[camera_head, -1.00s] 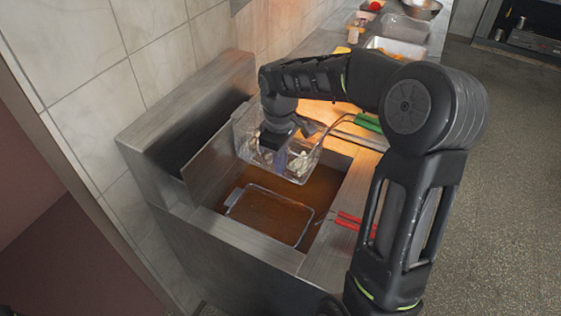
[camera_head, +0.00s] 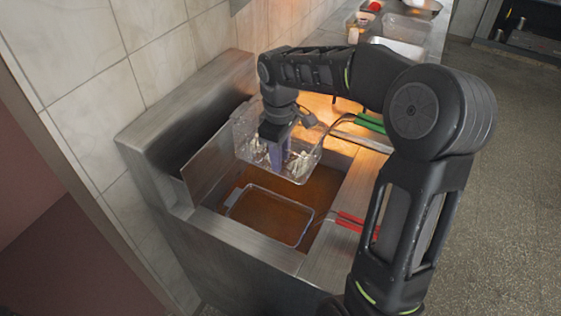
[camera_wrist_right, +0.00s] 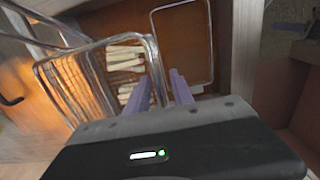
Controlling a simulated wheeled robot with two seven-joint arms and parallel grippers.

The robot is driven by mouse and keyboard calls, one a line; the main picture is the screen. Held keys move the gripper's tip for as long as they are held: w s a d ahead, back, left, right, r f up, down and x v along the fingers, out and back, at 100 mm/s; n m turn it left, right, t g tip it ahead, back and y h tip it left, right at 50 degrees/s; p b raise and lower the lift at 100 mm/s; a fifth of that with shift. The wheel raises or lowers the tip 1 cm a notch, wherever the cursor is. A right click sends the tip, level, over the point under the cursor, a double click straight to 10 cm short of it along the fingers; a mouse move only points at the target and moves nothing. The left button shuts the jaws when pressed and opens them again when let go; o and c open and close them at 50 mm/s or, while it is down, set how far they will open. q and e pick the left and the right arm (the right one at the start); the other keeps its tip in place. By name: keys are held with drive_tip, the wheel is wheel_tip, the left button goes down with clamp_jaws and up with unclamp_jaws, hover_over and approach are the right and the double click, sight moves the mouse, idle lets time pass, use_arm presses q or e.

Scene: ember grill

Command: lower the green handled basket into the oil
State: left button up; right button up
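The green handled basket (camera_head: 309,164) is a clear wire basket holding pale sticks. It sits at the far end of the fryer, above the brown oil (camera_head: 262,184), with its rim above the fryer's edge. Its green handle (camera_head: 369,122) points right over the counter. My right gripper (camera_head: 277,165) points down at the basket's near side. In the right wrist view, its two purple fingers (camera_wrist_right: 163,92) stand apart beside the basket's side wall (camera_wrist_right: 101,76). I cannot tell whether they touch the wire. My left gripper is out of view.
A second basket (camera_head: 236,199) with a red handle (camera_head: 350,221) lies low in the near oil. A steel wall (camera_head: 215,160) borders the fryer on the left. Trays and bowls (camera_head: 407,27) stand on the counter behind.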

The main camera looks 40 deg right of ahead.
drive_tip(key=shift+r, duration=2.7)
